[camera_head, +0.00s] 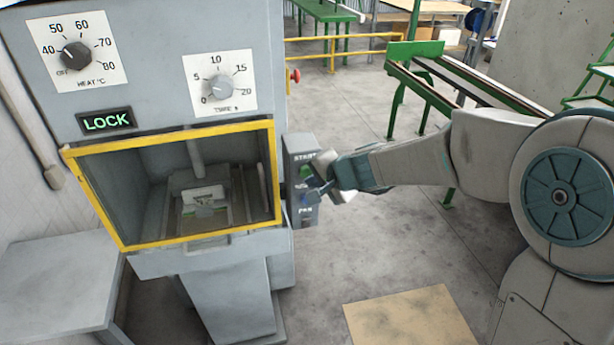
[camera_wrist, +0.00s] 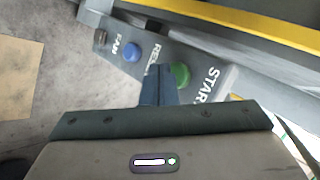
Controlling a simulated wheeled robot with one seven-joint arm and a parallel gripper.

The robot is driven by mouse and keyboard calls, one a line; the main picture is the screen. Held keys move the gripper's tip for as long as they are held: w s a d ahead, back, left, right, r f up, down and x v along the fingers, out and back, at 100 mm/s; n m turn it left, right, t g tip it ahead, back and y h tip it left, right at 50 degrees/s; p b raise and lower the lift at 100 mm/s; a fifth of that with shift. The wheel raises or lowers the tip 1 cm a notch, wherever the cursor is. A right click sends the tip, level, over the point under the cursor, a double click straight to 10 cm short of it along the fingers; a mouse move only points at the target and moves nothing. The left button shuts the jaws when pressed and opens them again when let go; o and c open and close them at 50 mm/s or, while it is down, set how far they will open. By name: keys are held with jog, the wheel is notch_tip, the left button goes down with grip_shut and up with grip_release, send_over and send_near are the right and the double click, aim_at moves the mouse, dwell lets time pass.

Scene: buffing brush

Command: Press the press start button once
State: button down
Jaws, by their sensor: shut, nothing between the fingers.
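The green start button (camera_wrist: 181,74) sits on a grey control box (camera_head: 302,150) on the right side of the press. In the head view the button (camera_head: 305,171) is partly covered by my gripper. My gripper (camera_head: 312,186) is shut and empty, right in front of the box. In the wrist view its fingertips (camera_wrist: 158,72) lie beside the green button, over the label that begins "REL". I cannot tell whether they touch the box. A blue button (camera_wrist: 132,52) by the label "FAN" is farther along the box.
The press (camera_head: 190,255) has a yellow-framed window (camera_head: 273,180), a lit "LOCK" sign (camera_head: 106,122), a heat dial (camera_head: 76,56) and a time dial (camera_head: 220,88). A red knob (camera_head: 295,76) sticks out above the box. A grey table (camera_head: 55,275) stands at left. The floor right of the press is mostly clear.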

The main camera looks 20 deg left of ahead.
jog(key=shift+s+d, duration=0.1)
jog(key=s, duration=0.1)
jog(key=s+d+b, duration=0.2)
jog(key=s, duration=0.1)
jog(key=shift+d, duration=0.25)
dwell(0.3)
dwell(0.4)
jog(key=s+d+n+h, duration=0.1)
jog(key=s+d+h, duration=0.1)
jog(key=s+d, duration=0.4)
jog(key=s+d+n+g+h, duration=0.1)
jog(key=s+d, duration=0.5)
jog(key=d, duration=0.6)
jog(key=s+d+n+g+h, duration=0.1)
jog(key=s+d+h, duration=0.4)
jog(key=d, duration=0.5)
jog(key=shift+s+n, duration=0.7)
jog(key=shift+n, duration=0.2)
jog(key=shift+a+f, duration=0.1)
